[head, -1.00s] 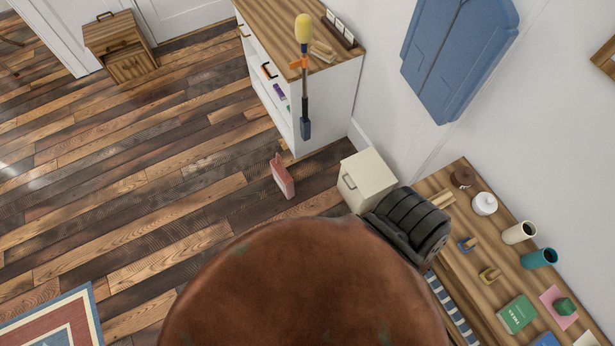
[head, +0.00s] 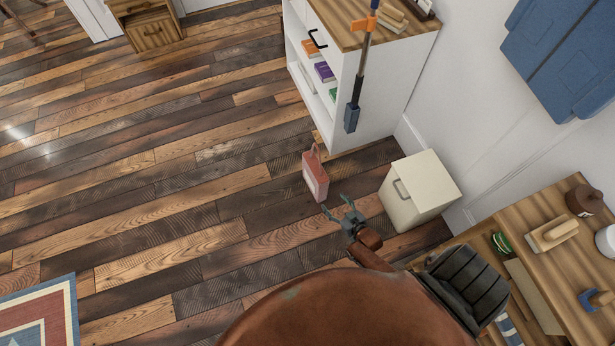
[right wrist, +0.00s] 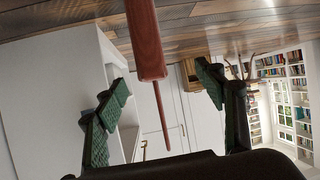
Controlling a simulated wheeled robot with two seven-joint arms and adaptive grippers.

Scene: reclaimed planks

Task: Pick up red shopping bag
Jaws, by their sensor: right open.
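The red shopping bag (head: 316,180) stands upright on the plank floor in the head view, its handle loop up. My right gripper (head: 337,207) is open and empty, just in front of and to the right of the bag in that view. In the right wrist view the picture is upside down. The bag (right wrist: 146,42) shows narrow side on, its thin handle hanging down between the two spread green fingers of my right gripper (right wrist: 160,95). I cannot tell whether any finger touches it. My left gripper is not in view.
A cream drawer box (head: 422,190) stands close to the right of my right gripper. A white shelf unit (head: 361,95) with a wooden top stands behind the bag. A wooden table (head: 545,275) is at right. The floor (head: 150,180) left of the bag is clear.

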